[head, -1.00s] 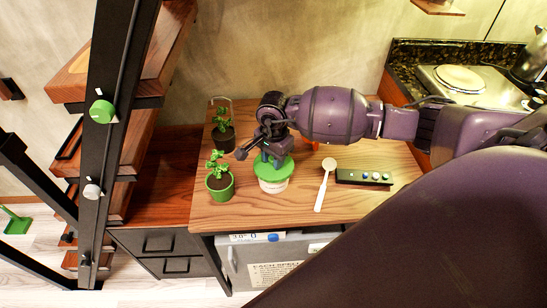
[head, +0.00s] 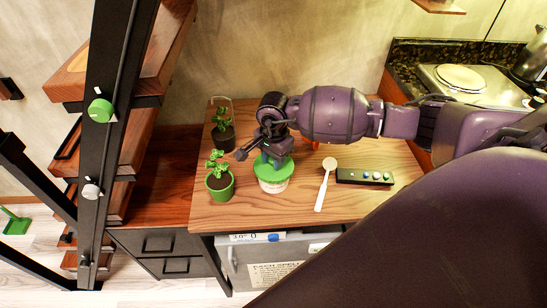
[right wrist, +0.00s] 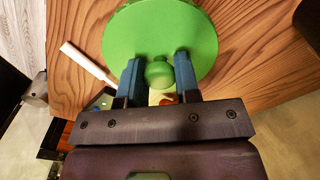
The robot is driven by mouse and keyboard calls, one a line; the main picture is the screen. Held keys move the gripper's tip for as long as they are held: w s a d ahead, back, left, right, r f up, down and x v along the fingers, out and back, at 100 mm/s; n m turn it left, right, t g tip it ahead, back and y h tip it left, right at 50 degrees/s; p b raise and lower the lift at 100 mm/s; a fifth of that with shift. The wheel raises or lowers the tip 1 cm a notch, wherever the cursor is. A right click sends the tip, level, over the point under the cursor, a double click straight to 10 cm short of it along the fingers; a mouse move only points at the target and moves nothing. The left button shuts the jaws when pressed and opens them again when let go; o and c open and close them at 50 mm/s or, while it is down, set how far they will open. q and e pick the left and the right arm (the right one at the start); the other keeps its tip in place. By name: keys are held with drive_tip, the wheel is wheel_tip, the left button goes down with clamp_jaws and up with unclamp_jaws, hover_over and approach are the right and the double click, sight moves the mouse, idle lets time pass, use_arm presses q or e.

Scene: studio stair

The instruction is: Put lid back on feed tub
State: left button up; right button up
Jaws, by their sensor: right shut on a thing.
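The round green lid (head: 268,174) is directly over the white feed tub (head: 275,186) on the wooden table. It covers the tub's top in the head view; I cannot tell whether its rim is fully seated. My right gripper (head: 274,156) comes down from above and is shut on the lid's knob. In the right wrist view the green lid (right wrist: 160,30) shows from above, with its knob (right wrist: 159,74) between the blue fingers of my gripper (right wrist: 157,70). The tub is hidden there. My left gripper is not in view.
Potted plants stand left of the tub, one in a green pot (head: 220,189) and one in a dark pot (head: 223,136). A white scoop-like tool (head: 324,185) and a dark strip with coloured knobs (head: 364,177) lie to the right. An orange thing is partly hidden behind my gripper.

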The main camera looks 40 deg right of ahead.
idle(0.6)
idle(0.3)
drive_tip(key=o, duration=0.9)
drive_tip(key=shift+o, duration=0.3)
drive_tip(key=shift+o, duration=0.4)
drive_tip(key=o, duration=0.4)
drive_tip(key=shift+r, duration=0.15)
